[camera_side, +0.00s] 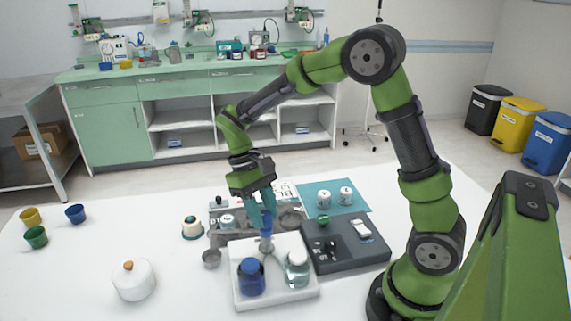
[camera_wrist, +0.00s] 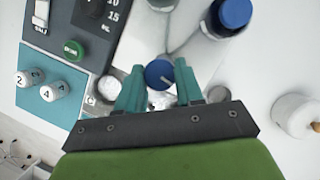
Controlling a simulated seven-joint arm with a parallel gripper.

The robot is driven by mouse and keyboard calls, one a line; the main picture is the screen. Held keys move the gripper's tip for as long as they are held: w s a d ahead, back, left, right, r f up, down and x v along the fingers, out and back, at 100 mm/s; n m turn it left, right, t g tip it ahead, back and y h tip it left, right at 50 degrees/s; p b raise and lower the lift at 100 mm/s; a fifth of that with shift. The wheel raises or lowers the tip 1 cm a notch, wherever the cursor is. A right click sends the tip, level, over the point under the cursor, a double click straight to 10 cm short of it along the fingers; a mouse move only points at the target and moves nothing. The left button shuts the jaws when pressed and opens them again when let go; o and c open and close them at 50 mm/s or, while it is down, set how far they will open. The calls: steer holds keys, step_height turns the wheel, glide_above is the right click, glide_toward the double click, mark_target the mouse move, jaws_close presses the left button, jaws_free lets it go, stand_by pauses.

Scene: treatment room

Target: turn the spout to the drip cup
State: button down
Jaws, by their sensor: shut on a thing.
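My gripper (camera_side: 263,212) points down over the white base (camera_side: 277,303) and is shut on a blue knob (camera_side: 266,229). The knob tops a short grey metal stem (camera_side: 266,246) between the bottles at the back of the base. In the wrist view the knob (camera_wrist: 160,74) sits between my teal fingertips, with a pale line on its top. The spout is hard to make out; my fingers and the knob hide that area. A small grey metal cup (camera_side: 211,259), perhaps the drip cup, stands just left of the base.
A dark grey device (camera_side: 350,250) with a green button is to the right. A white lidded pot (camera_side: 133,282) is front left. White numbered jars stand on a teal mat (camera_side: 355,205).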

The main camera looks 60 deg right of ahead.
steer(key=shift+n, duration=0.5)
steer(key=c, duration=0.7)
jaws_free()
steer(key=v, duration=1.7)
steer(key=shift+a, duration=0.35)
